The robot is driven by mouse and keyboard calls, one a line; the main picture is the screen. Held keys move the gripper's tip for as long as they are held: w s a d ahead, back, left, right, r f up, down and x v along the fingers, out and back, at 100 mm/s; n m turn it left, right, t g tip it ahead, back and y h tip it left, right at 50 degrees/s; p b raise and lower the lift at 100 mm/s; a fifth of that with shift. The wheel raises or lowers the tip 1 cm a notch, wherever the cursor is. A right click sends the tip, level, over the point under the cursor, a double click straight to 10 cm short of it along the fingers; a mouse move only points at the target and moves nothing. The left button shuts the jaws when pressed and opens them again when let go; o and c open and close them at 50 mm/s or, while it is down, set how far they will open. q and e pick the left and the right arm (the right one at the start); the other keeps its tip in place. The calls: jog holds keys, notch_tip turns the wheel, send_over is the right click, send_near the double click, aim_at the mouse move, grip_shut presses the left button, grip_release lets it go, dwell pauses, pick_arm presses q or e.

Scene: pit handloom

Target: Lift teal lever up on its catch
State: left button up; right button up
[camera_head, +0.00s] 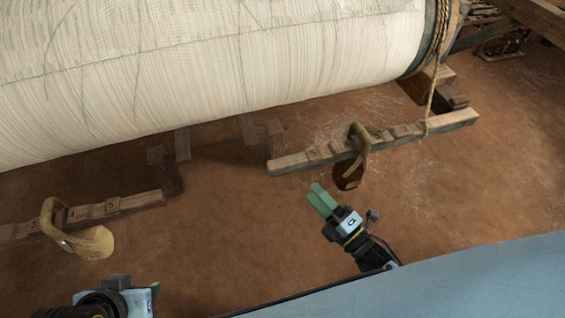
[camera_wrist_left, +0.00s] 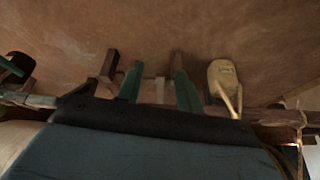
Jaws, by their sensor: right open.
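I cannot make out a teal lever in either view. My right gripper (camera_head: 318,191) has green fingers and shows low in the centre of the head view. It is open and empty over the brown floor, just below the right notched bar. My left gripper shows as two green fingers (camera_wrist_left: 158,80) set apart in the left wrist view, open with nothing between them.
A large white thread-wound roller (camera_head: 220,70) fills the top. A rope (camera_head: 431,100) hangs at its right end. Notched wooden bars (camera_head: 290,163) carry a tan curved piece (camera_head: 90,242) at left and a brown one (camera_head: 349,175) at right. Bare floor (camera_head: 470,190) lies at right.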

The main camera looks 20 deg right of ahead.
aim_at(286, 163)
jog(key=b+x, duration=0.2)
jog(key=x, duration=1)
jog(key=shift+b, duration=0.3)
pick_arm(q)
jog(key=w+d+r+t+h, duration=0.2)
jog(key=w+d+r+t, duration=0.2)
jog(key=w+r+t, duration=0.3)
jog(key=shift+w+d+r+m+t, duration=0.3)
jog(key=shift+w+r+t, duration=0.1)
jog(key=shift+w, duration=0.85)
pick_arm(e)
jog(key=shift+w+a+r, duration=0.15)
jog(key=shift+w+a, duration=0.15)
jog(key=shift+w, duration=0.25)
grip_shut()
